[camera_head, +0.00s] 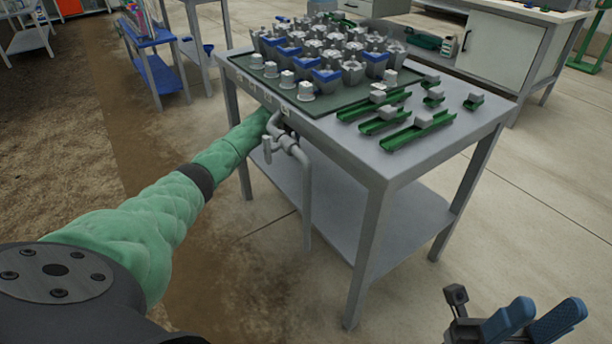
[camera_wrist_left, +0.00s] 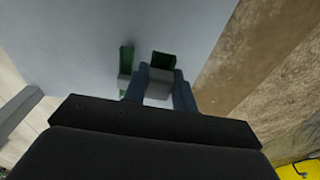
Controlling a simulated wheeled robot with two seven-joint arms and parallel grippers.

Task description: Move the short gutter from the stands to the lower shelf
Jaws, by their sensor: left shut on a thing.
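My left arm reaches under the grey table's top, so its gripper is hidden in the head view. In the left wrist view, my left gripper (camera_wrist_left: 160,84) has its blue fingers shut on the grey block of a short green gutter (camera_wrist_left: 162,60). The gutter is over the plain grey lower shelf (camera_wrist_left: 75,45); I cannot tell whether it touches it. A second green piece (camera_wrist_left: 127,57) with a grey block is just left of it. The lower shelf (camera_head: 345,205) also shows in the head view. My right gripper (camera_head: 541,318) is open and empty at the lower right.
The table top (camera_head: 400,165) carries several green gutters with grey blocks (camera_head: 414,133) and a dark tray (camera_head: 345,96) of grey and blue parts. A grey pipe (camera_head: 305,185) with a valve hangs at the table's front edge, close to my left arm. Table legs (camera_head: 367,255) frame the shelf.

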